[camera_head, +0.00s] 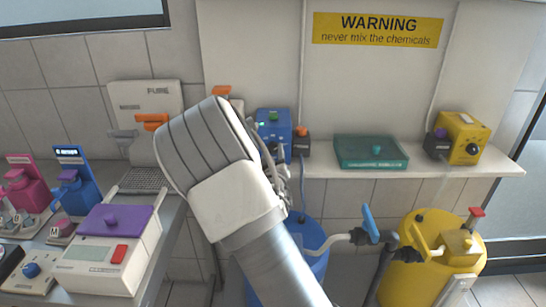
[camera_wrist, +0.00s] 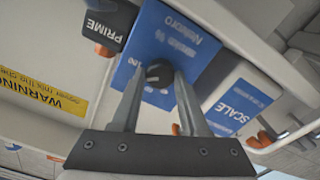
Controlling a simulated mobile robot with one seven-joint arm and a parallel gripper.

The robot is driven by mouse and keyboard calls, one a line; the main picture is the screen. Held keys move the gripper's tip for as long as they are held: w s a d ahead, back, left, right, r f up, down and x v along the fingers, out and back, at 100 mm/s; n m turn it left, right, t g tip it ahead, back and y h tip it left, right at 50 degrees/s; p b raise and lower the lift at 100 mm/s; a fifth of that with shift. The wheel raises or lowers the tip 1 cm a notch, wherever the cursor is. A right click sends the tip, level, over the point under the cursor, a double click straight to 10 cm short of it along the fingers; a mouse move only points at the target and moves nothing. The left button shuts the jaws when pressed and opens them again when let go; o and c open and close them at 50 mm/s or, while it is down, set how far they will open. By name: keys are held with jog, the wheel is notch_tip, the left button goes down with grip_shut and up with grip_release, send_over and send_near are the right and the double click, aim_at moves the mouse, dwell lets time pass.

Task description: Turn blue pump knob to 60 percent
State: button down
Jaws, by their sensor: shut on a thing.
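In the wrist view the picture is turned over, and the pump's blue face (camera_wrist: 192,38) shows white lettering. Its round black knob (camera_wrist: 160,72) sits between the two fingertips of my gripper (camera_wrist: 159,80), which is shut on it. The knob's pointer and scale are too small or too covered to read.
A black PRIME box (camera_wrist: 104,22) with an orange knob sits right beside the pump. A SCALE box (camera_wrist: 240,100) is on its other side. A teal case (camera_head: 368,153) and a yellow pump (camera_head: 461,135) stand farther right on the shelf. Blue and yellow barrels (camera_head: 408,275) stand below.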

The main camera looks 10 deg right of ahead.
jog(key=n+b, duration=0.1)
jog(key=n, duration=0.4)
jog(key=shift+a+n, duration=0.1)
jog(key=shift+n, duration=0.3)
jog(key=n, duration=0.4)
jog(key=shift+n, duration=0.7)
jog(key=shift+c, duration=2.1)
grip_release()
